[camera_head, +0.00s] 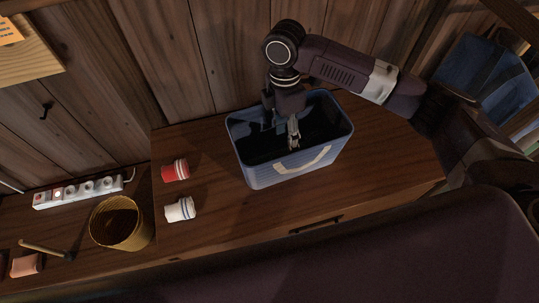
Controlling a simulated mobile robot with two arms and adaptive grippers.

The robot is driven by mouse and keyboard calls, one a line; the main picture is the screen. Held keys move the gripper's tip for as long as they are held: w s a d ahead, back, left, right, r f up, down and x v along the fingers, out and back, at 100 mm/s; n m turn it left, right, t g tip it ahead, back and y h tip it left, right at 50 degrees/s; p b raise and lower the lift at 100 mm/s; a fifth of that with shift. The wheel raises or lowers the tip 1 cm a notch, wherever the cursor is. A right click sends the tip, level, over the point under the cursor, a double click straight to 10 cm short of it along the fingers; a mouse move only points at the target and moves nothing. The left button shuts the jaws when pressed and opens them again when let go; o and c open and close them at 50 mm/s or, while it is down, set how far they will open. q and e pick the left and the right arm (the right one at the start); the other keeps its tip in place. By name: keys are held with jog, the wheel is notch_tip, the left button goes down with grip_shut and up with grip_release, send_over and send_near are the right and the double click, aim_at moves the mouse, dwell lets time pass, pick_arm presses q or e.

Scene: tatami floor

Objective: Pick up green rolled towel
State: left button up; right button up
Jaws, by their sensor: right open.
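No green rolled towel can be made out in this view. A red rolled towel (175,170) and a white rolled towel with dark stripes (180,209) lie on the wooden cabinet top. A blue-grey basket (262,177) with a pale handle stands to the right of them. My right gripper (282,132) points down into the mouth of the basket, with its fingers open. The inside of the basket is dark and partly hidden by the gripper, so its contents cannot be told. My left gripper is not in view.
The cabinet top (215,225) is clear around the basket. A wicker bin (119,224), a white power strip (84,190), a hammer-like tool (45,249) and a pink block (27,264) are at left. A plank wall (130,60) rises behind, with a shelf (30,62) upper left.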

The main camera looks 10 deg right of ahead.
aim_at(285, 153)
jog(key=f+p, duration=0.2)
jog(key=f, duration=0.1)
jog(key=shift+s+d+f, duration=0.1)
jog(key=shift+s+f, duration=0.1)
jog(key=shift+s, duration=0.2)
notch_tip(285, 153, down, 3)
jog(key=shift+s+f+p, duration=0.15)
jog(key=shift+p, duration=0.6)
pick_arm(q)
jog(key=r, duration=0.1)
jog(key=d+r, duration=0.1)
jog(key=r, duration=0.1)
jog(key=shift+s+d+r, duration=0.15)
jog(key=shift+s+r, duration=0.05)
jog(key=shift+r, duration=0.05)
pick_arm(e)
jog(key=shift+f, duration=0.35)
jog(key=c, duration=0.9)
jog(key=shift+c, duration=0.5)
jog(key=shift+r, duration=0.2)
